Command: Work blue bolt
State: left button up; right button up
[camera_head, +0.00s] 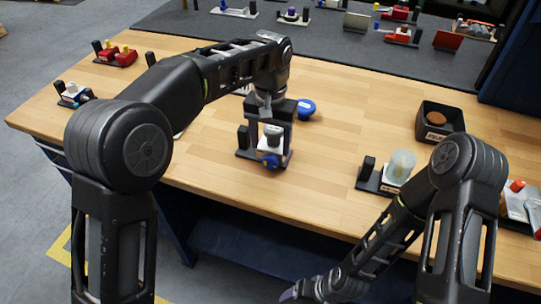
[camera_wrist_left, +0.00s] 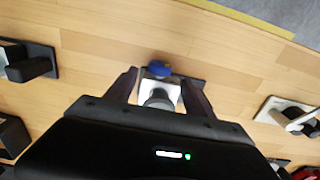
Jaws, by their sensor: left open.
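A small fixture with a white block (camera_head: 270,145), a grey round top and a blue bolt-like part (camera_head: 271,161) stands on a dark base near the table's front edge. The blue part also shows in the left wrist view (camera_wrist_left: 159,69), at the far side of the white block. My left gripper (camera_head: 269,131) points down over the fixture. It is open, with its fingers on either side of the block and grey top (camera_wrist_left: 158,97); I cannot tell if they touch. My right gripper (camera_head: 300,291) hangs low at the bottom, in front of the table; its jaws are unclear.
A blue round part (camera_head: 306,109) lies just behind the left gripper. A black bin (camera_head: 440,123) with a brown round thing and a fixture with a translucent cylinder (camera_head: 400,166) stand at right. Other fixtures (camera_head: 75,94) stand at left.

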aim_at(271, 157)
pick_arm(q)
jog(key=shift+f+p, duration=0.3)
jog(key=shift+f, duration=2.5)
jog(key=shift+c, duration=0.5)
grip_shut()
jog(key=shift+d+y, duration=0.15)
jog(key=shift+y, duration=0.55)
jog(key=shift+o, duration=0.5)
grip_release()
jog(key=shift+r, duration=0.15)
jog(key=r, duration=0.7)
jog(key=shift+s+d+r, duration=0.2)
jog(key=shift+d+r, duration=0.05)
jog(key=shift+d, duration=0.15)
